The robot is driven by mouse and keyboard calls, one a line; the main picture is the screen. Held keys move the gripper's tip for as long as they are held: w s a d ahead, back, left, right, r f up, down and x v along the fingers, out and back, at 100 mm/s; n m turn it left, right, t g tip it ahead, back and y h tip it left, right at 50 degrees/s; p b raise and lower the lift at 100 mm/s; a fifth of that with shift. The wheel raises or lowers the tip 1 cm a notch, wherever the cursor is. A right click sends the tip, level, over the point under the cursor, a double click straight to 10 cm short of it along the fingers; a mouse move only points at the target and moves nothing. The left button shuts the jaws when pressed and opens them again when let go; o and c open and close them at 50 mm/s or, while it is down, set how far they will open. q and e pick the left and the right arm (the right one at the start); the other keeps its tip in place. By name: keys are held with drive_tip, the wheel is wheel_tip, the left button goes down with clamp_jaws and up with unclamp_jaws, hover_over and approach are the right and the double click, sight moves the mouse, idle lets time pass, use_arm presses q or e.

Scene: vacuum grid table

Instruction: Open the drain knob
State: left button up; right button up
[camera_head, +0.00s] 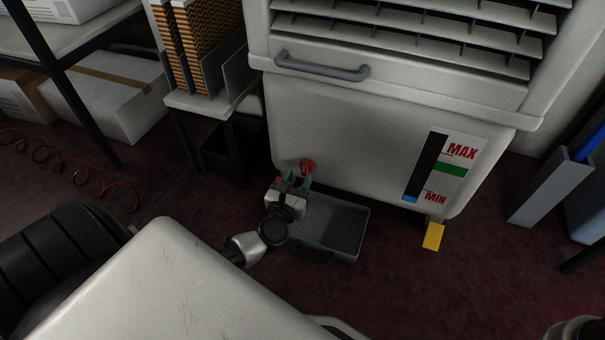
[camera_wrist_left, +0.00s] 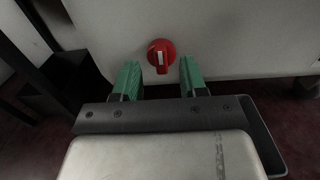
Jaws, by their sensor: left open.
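The drain knob (camera_head: 307,166) is a small red knob low on the front of the white cooler unit (camera_head: 390,130). In the left wrist view the knob (camera_wrist_left: 161,53) is round with a handle carrying a white mark, and the handle points down. My left gripper (camera_head: 295,180) is just in front of the knob. In the left wrist view its green fingers (camera_wrist_left: 160,78) are spread apart, with the knob seen beyond and between their tips. They look apart from the knob.
A grey drain tray (camera_head: 345,228) lies on the floor below the knob, beside my left gripper. A small side table (camera_head: 200,103) with filter pads stands left of the unit. A yellow foot (camera_head: 433,236) sits under the right side.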

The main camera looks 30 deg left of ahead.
sight(304, 168)
use_arm(q)
drive_tip(key=shift+b+x, duration=0.4)
drive_tip(key=shift+x, duration=1.45)
clamp_jaws()
